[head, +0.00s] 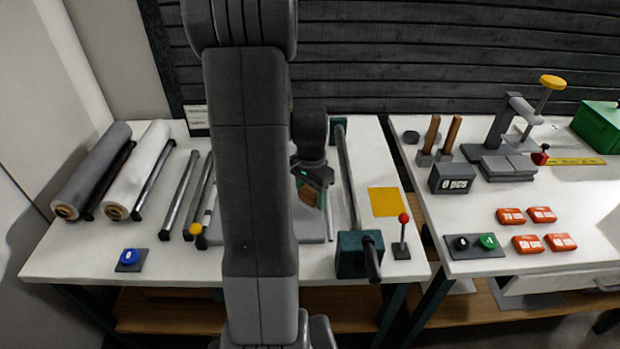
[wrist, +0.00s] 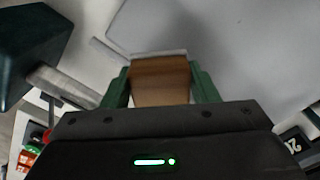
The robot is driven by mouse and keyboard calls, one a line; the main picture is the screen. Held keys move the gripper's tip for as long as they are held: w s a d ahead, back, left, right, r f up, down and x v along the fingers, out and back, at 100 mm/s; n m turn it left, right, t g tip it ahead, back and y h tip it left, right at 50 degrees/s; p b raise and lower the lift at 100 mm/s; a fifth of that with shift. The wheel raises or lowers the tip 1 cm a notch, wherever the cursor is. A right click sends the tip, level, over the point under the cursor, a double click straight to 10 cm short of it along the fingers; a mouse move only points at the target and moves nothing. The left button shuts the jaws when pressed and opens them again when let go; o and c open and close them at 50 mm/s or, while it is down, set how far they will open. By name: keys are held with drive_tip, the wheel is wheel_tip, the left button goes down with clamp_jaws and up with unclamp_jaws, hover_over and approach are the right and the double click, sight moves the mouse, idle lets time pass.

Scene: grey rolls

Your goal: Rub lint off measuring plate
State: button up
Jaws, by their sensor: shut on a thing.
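My gripper (head: 314,192) is over the left table, at the grey measuring plate (head: 312,232), partly hidden behind my arm in the head view. In the wrist view my gripper (wrist: 160,85) has its green fingers shut on both sides of a brown wooden block (wrist: 161,78). The block has a pale strip along its far edge. It also shows in the head view (head: 308,195). I cannot tell whether the block touches the plate. I cannot make out lint on the plate.
A dark green block with a bar (head: 352,258) stands right of the plate, beside a red-knobbed lever (head: 403,232) and a yellow sheet (head: 384,202). Rolls (head: 92,168) and rods (head: 180,193) lie left. A blue button (head: 130,257) sits front left.

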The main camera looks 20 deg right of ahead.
drive_tip(key=shift+r+p, duration=0.75)
drive_tip(key=shift+r, duration=0.55)
